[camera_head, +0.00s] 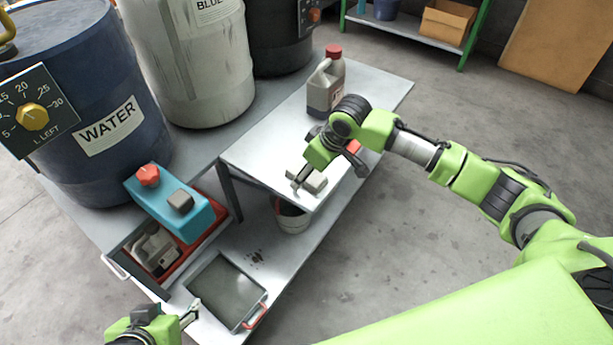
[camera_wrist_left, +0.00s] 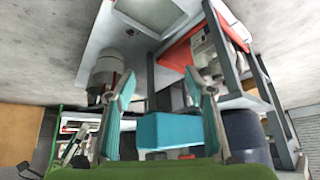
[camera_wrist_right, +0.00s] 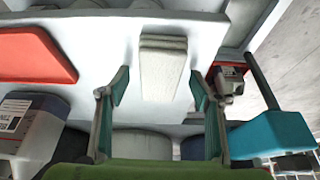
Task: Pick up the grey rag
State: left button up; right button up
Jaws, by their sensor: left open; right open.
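The grey rag (camera_head: 315,183) is a pale folded pad lying near the front corner of the raised metal shelf (camera_head: 262,152). In the right wrist view the rag (camera_wrist_right: 163,68) lies straight ahead, between and a little beyond the open fingers. My right gripper (camera_head: 299,178) is at the rag in the head view and partly covers it; its fingers (camera_wrist_right: 160,88) look apart from the rag in the wrist view. My left gripper (camera_head: 188,314) is open and empty at the bottom left, near the lower bench's front edge.
A red item (camera_wrist_right: 35,56) lies beside the rag. A grey jug with a red cap (camera_head: 326,85) stands farther back on the shelf. A blue water barrel (camera_head: 75,75) stands left.

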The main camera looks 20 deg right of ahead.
jog(key=c, duration=1.2)
jog(key=shift+r, duration=0.1)
jog(key=shift+r, duration=0.1)
notch_tip(320, 180, up, 3)
jog(key=shift+f+p, duration=0.1)
jog(key=shift+p, duration=0.75)
pick_arm(q)
jog(key=s+a+g+p, duration=0.2)
jog(key=s+g, duration=0.1)
jog(key=s, duration=0.4)
notch_tip(320, 180, down, 12)
jog(key=w+g+p, duration=0.1)
jog(key=p, duration=0.1)
jog(key=shift+w+d+y+p, duration=0.2)
jog(key=shift+y+p, duration=0.2)
pick_arm(e)
jog(key=s+a+r, duration=0.5)
jog(key=s+r, duration=0.5)
jog(key=s, duration=0.3)
jog(key=shift+a, duration=0.2)
